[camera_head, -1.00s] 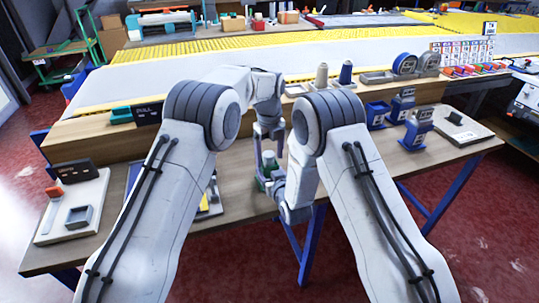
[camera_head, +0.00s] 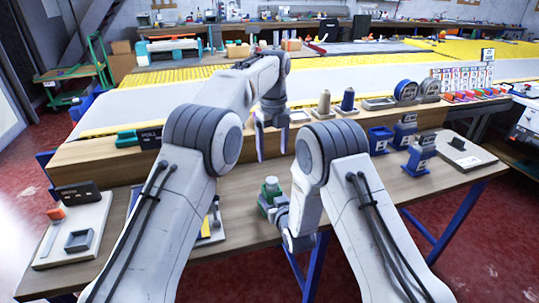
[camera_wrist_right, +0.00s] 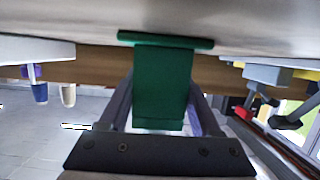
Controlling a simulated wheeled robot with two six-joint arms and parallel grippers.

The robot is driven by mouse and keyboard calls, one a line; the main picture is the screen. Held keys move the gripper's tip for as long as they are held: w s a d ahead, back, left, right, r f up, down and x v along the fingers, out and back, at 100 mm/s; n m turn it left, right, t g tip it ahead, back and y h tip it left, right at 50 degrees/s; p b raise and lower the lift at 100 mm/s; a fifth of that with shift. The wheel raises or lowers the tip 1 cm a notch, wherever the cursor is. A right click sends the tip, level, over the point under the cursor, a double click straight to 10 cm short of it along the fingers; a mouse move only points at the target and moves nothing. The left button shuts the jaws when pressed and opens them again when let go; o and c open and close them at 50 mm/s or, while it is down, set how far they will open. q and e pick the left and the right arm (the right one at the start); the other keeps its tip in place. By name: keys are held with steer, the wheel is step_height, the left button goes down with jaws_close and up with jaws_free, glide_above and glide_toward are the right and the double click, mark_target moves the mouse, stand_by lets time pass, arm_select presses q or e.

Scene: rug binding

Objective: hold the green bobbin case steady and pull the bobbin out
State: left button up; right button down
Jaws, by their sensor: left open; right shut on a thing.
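The green bobbin case (camera_head: 272,190) stands upright low in the middle of the head view, near the table's front edge. A pale, rounded piece shows at its top; I cannot tell if this is the bobbin. My right gripper (camera_head: 279,206) is shut on the case. In the right wrist view the green case (camera_wrist_right: 163,85) fills the space between the fingers, its wider flange uppermost in the picture. My left gripper (camera_head: 271,150) is open above and behind the case, fingers pointing down, apart from it. I see nothing between its fingers.
A raised wooden shelf (camera_head: 230,150) runs behind the case, carrying a beige cone (camera_head: 324,104) and a dark blue cone (camera_head: 348,100). Blue holders (camera_head: 380,140) stand on the right.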

arm_select(q)
steer(key=w+a+f+n+t, duration=0.3)
steer(key=w+f+n+t, duration=0.2)
steer(key=w+n+t, duration=0.15)
steer(key=n+t+h, duration=0.5)
steer(key=n+h, duration=0.1)
steer(key=n, duration=0.3)
glide_above(269, 184)
steer(key=shift+w+f+m, duration=0.15)
steer(key=shift+f+m, duration=0.1)
steer(key=s+a+f+n, duration=0.3)
steer(key=s+a+n, duration=0.1)
steer(key=s+n, duration=0.45)
steer(key=shift+n+t, duration=0.25)
steer(key=x, duration=1.1)
steer(key=shift+w+d, duration=0.15)
steer(key=shift+w, duration=0.25)
